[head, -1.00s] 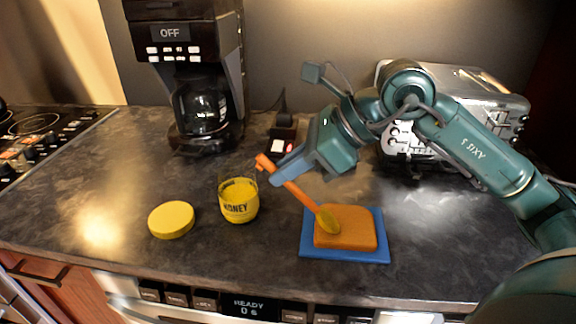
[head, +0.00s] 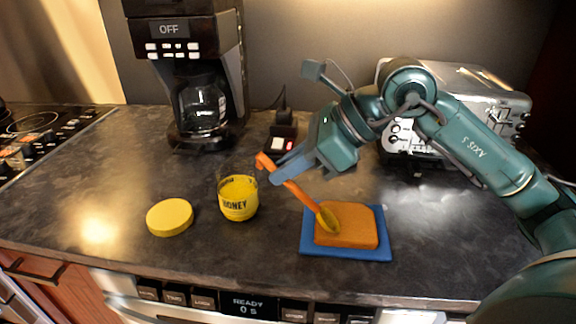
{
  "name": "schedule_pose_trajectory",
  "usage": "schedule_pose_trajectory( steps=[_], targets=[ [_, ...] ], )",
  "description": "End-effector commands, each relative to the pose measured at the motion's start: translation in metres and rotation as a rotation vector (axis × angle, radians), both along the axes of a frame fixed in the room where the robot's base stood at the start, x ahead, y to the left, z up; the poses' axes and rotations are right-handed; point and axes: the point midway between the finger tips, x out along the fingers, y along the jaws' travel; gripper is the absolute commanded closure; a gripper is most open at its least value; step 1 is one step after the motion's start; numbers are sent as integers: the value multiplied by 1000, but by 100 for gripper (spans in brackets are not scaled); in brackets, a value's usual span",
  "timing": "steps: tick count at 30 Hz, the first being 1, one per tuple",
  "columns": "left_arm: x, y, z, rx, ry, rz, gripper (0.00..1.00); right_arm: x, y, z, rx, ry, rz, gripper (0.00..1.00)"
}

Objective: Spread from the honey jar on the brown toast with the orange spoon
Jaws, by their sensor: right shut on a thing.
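The honey jar (head: 238,201) stands open on the counter, with yellow honey inside. The brown toast (head: 347,228) lies on a blue board (head: 345,255) to the right of the jar. My right gripper (head: 277,174) is shut on the orange spoon (head: 298,193) near its upper end. The spoon slants down to the right, and its yellow-coated bowl is at the left part of the toast's top. Whether the bowl touches the toast is hard to tell. No spread patch shows clearly on the toast. My left gripper is not in view.
A yellow lid (head: 170,217) lies left of the jar. A coffee maker (head: 188,75) stands at the back left, a small dark device (head: 283,130) at the back middle, and a silver toaster oven (head: 470,95) behind my right arm. The counter's front edge is close to the board.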

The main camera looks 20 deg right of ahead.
Motion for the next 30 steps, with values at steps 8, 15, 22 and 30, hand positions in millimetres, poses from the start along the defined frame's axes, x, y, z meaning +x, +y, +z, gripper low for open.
schedule_pose_trajectory(
  steps=[8,15,22,30],
  targets=[
    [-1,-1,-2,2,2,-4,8,0,0,-1,0,2,0,100],
    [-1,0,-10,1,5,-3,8,-5,-10,-2,-1,3,-2,100],
    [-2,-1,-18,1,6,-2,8,-11,-20,-1,-1,2,-2,100],
    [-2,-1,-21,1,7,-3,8,-15,-24,1,0,1,1,100]
  ],
)
